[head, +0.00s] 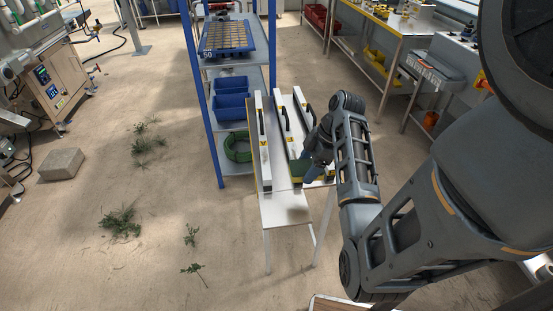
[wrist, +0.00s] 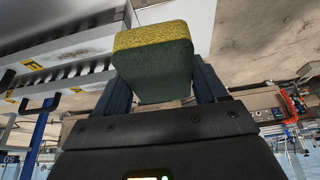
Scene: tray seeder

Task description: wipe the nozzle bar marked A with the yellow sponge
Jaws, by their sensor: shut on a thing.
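My gripper (head: 308,169) is over the front right part of a narrow white bench (head: 284,209). It is shut on a sponge with a yellow layer and a green body (wrist: 153,70), held between both fingers in the wrist view. In the head view the sponge (head: 297,169) is by the near end of the middle bar. Long pale nozzle bars with dark handles lie side by side on the bench. The middle bar's label (head: 290,139) is too small to read. Whether the sponge touches a bar is unclear.
A blue-posted rack (head: 202,100) stands close behind and left of the bench, with a seed tray (head: 228,38), blue bins (head: 231,97) and a green hose coil (head: 238,147). Workbenches (head: 399,28) stand at the right. Floor at left is mostly open, with weeds and a block (head: 61,164).

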